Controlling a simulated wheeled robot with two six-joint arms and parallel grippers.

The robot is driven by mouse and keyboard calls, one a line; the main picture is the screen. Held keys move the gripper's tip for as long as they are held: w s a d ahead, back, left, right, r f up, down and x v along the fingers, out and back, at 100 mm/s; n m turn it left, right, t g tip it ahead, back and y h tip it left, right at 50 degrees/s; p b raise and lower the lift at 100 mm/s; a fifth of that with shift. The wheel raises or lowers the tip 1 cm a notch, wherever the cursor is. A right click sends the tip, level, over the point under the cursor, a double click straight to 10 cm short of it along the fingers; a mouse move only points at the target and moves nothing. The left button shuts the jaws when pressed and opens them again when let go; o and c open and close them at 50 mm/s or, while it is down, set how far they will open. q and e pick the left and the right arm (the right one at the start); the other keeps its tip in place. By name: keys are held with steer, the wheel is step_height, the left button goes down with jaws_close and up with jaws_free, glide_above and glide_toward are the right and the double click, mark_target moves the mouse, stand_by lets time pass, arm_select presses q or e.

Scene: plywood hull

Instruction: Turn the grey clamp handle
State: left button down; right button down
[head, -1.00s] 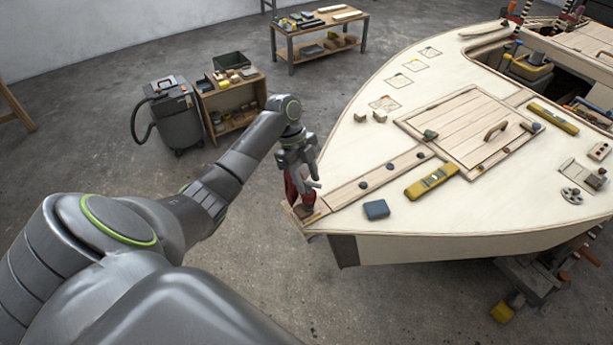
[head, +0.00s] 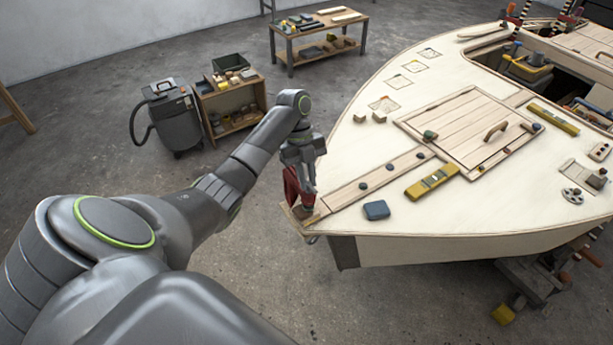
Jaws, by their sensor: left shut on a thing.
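A red clamp (head: 291,189) sits at the pointed tip of the plywood hull (head: 400,230), upright at the deck edge. My left gripper (head: 306,188) comes down from above, directly over and beside the red clamp, fingers pointing down. It is shut on the grey clamp handle, which is mostly hidden among the dark fingers, so its exact turn angle cannot be told. My right gripper is out of view.
On the deck nearby lie a blue-grey block (head: 376,210), a yellow level (head: 432,181) and small dark knobs along a wooden strip. A hatch (head: 470,130) with a wooden handle lies beyond.

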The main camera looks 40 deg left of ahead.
arm_select(q)
steer(key=shift+r+m, duration=0.1)
steer(key=shift+m, duration=0.4)
steer(key=c, duration=1.3)
jaws_free()
steer(key=shift+p, duration=0.3)
